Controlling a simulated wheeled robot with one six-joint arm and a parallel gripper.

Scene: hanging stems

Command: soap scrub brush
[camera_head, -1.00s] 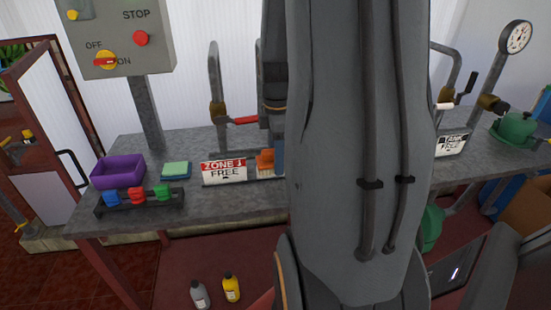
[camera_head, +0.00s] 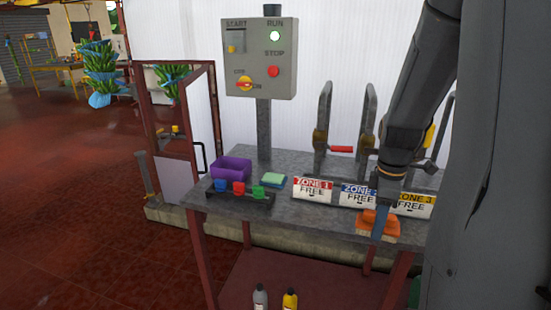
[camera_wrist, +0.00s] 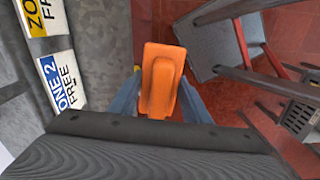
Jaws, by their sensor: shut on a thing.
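The orange scrub brush (camera_head: 379,219) is in my gripper (camera_head: 383,226), near the front edge of the grey bench in the head view. In the wrist view the brush (camera_wrist: 161,82) lies between the two blue fingers of my gripper (camera_wrist: 160,95), which are shut on it. Its orange back faces the wrist camera, and its bristles are hidden there. No soap can be told for certain; a grey bottle (camera_head: 260,298) and a yellow bottle (camera_head: 290,299) stand low under the bench.
On the bench (camera_head: 300,212) are a purple tub (camera_head: 231,168), a green sponge (camera_head: 273,180), a rack of coloured clips (camera_head: 240,191) and zone signs (camera_head: 313,187). A control box (camera_head: 259,56) and upright pipes with valves (camera_head: 323,115) stand behind. Open floor (camera_head: 90,210) lies left.

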